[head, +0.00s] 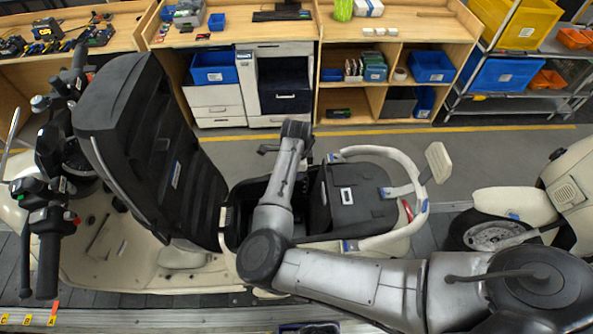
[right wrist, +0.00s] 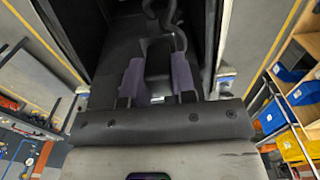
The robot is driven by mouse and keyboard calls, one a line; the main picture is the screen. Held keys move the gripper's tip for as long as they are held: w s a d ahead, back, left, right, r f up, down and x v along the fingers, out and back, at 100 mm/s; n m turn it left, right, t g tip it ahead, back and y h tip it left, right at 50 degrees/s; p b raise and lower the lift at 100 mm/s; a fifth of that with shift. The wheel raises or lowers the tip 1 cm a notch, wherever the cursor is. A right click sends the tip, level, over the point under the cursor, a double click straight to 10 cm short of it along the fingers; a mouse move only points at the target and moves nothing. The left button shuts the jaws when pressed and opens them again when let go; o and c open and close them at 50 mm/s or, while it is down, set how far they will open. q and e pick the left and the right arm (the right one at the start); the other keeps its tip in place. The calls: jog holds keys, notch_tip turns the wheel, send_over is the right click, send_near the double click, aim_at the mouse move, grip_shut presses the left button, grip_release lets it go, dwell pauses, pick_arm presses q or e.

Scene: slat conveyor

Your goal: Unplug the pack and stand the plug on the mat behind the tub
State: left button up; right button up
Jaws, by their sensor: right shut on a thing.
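The tub (head: 230,222) is the dark opening under the raised seat of a cream scooter, partly covered by my right arm. I cannot make out the pack in it. Behind the tub, inside the cream grab rail, lies a flat black surface (head: 365,212) with a small white-framed mark; it looks like the mat. My right gripper (right wrist: 158,78) shows in the right wrist view, shut on a dark piece, likely the plug (right wrist: 158,62), between its purplish fingers. A dark cable (right wrist: 170,18) curves beyond it. In the head view my forearm hides the fingers. My left gripper is not in view.
The raised black seat (head: 150,150) stands left of my right arm. The cream grab rail (head: 385,155) and a pale backrest pad (head: 438,163) border the black surface. Workbenches with bins (head: 213,68) line the far side, across a clear floor strip.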

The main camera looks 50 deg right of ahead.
jog(key=shift+r, duration=0.3)
jog(key=shift+r, duration=0.35)
jog(key=shift+r, duration=0.35)
jog(key=shift+r, duration=1.1)
jog(key=shift+r, duration=1.05)
jog(key=shift+r, duration=0.75)
jog(key=shift+r, duration=0.2)
jog(key=shift+r, duration=0.15)
